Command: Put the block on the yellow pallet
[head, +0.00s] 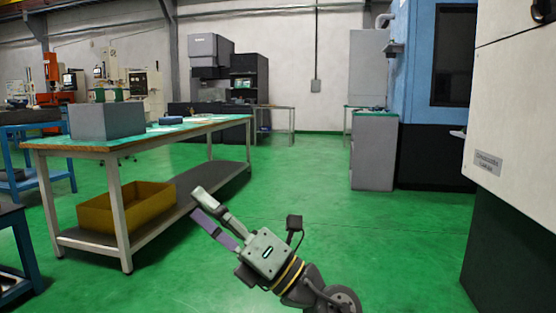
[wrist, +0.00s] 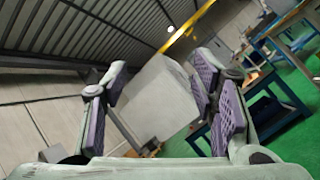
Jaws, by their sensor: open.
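A large grey block (head: 107,120) stands on the near left end of the green-topped table (head: 190,127) in the head view. A yellow, open-topped tray (head: 105,218), the only pallet-like yellow thing in view, sits on that table's lower shelf. My gripper (head: 198,203) is low in front of the table, right of the tray, its fingers pointing up and left. It is open and empty. In the wrist view a pale grey box (wrist: 157,95), apparently the block, shows beyond and between the spread fingers (wrist: 161,80). I see no contact.
Blue-framed benches (head: 30,130) stand at the left. A grey cabinet (head: 374,150) and a blue machine (head: 420,70) stand at the right, with a pale machine (head: 515,110) nearer. A small blue object (head: 171,120) lies on the table. The green floor (head: 320,180) in the middle is clear.

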